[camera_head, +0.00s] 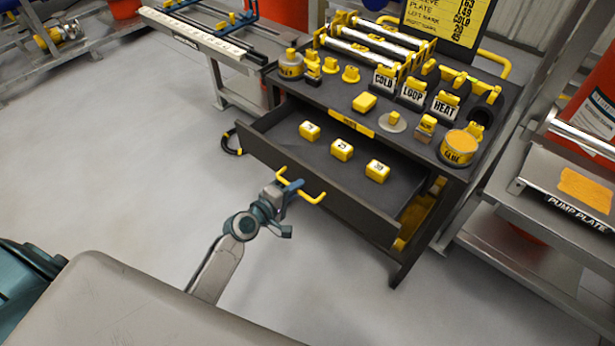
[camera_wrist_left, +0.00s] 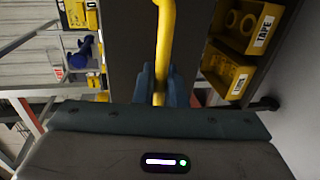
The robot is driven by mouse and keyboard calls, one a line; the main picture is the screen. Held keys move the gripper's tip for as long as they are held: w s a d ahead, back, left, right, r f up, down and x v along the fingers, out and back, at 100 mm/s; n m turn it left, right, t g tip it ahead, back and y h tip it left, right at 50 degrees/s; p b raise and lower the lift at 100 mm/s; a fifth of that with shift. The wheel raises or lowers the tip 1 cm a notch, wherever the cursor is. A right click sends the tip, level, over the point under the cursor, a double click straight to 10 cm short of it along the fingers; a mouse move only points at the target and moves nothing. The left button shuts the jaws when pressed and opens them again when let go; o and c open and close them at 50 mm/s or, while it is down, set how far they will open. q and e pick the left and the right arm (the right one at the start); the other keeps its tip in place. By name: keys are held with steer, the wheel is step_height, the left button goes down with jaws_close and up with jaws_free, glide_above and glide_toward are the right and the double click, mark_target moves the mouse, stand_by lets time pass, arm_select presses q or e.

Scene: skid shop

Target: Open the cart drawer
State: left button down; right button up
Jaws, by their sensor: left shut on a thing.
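The cart (camera_head: 437,166) is dark with a worktop full of yellow parts. Its drawer (camera_head: 318,187) is pulled out toward me, and several yellow numbered blocks (camera_head: 342,150) lie inside. My left gripper (camera_head: 291,187) is at the drawer front, shut on the yellow drawer handle (camera_head: 315,199). In the left wrist view the handle (camera_wrist_left: 165,45) runs between the two blue fingers (camera_wrist_left: 160,85). My right gripper is not in view.
A pump plate stand (camera_head: 565,190) is close on the cart's right. A metal bench (camera_head: 215,45) stands at the back left. The grey floor (camera_head: 130,160) at left is clear.

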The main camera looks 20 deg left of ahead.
arm_select(q)
steer(key=v, duration=0.3)
steer(key=shift+f, duration=0.35)
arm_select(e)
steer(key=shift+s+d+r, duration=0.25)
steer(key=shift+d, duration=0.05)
arm_select(q)
steer(key=c, duration=1.8)
jaws_free()
steer(key=shift+o, duration=0.8)
steer(key=b+v, duration=0.1)
steer(key=v, duration=0.9)
steer(key=shift+s, duration=0.35)
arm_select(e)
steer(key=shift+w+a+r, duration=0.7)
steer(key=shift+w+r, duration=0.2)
arm_select(q)
steer(key=shift+a, duration=0.1)
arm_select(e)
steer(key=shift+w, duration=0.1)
